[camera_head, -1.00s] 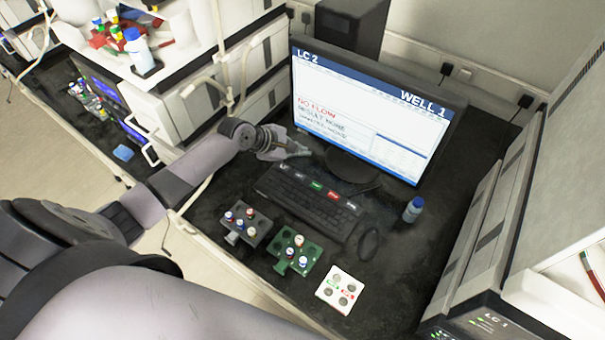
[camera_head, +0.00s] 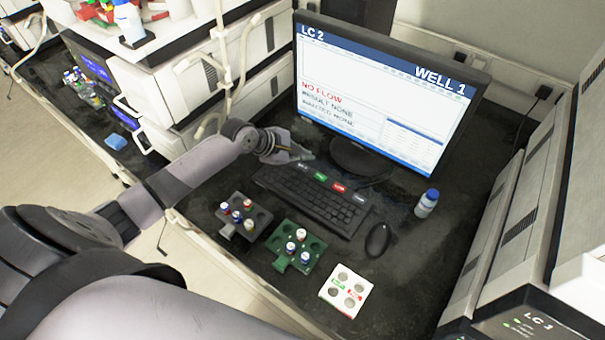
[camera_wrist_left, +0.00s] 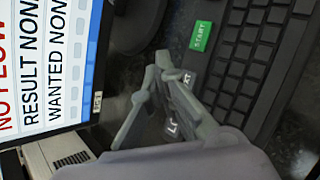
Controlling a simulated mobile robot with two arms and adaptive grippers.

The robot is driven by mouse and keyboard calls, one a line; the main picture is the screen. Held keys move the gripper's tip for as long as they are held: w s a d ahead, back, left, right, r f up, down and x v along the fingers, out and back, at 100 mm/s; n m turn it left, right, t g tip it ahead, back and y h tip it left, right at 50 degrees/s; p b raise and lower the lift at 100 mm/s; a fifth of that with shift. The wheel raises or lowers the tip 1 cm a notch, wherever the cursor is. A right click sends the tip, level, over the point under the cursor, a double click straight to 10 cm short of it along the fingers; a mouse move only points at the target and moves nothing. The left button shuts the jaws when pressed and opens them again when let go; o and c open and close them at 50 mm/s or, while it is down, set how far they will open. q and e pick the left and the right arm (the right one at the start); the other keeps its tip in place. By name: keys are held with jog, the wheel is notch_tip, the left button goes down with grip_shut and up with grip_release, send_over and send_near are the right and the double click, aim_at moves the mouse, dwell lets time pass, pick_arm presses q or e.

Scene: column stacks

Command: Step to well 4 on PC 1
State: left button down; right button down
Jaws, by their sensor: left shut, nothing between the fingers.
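The monitor (camera_head: 385,95) reads LC 2, WELL 1, NO FLOW, RESULT NONE and WANTED NONE; part of its screen shows in the left wrist view (camera_wrist_left: 45,70). The black keyboard (camera_head: 325,207) lies before it, with a green START key (camera_wrist_left: 201,36), a red key (camera_head: 339,187) and grey keys along its back edge. My left gripper (camera_head: 308,156) is shut and empty at the keyboard's back left corner. In the left wrist view its tips (camera_wrist_left: 163,62) cover part of a grey key ending in XT (camera_wrist_left: 187,78). Contact cannot be told.
A mouse (camera_head: 378,240) and a blue-capped bottle (camera_head: 427,203) stand right of the keyboard. Grey (camera_head: 264,218), green (camera_head: 315,246) and white (camera_head: 333,302) well blocks lie in front. Instrument stacks flank the bench; the right one reads LC 1 (camera_head: 538,320).

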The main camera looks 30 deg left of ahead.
aim_at(303, 169)
pick_arm(q)
jog(key=shift+f, duration=0.9)
jog(key=shift+f, duration=0.1)
dwell(0.7)
jog(key=shift+f, duration=0.25)
jog(key=shift+f, duration=0.5)
dwell(0.7)
jog(key=shift+r, duration=0.1)
jog(key=shift+r+p, duration=0.75)
jog(key=shift+p, duration=0.5)
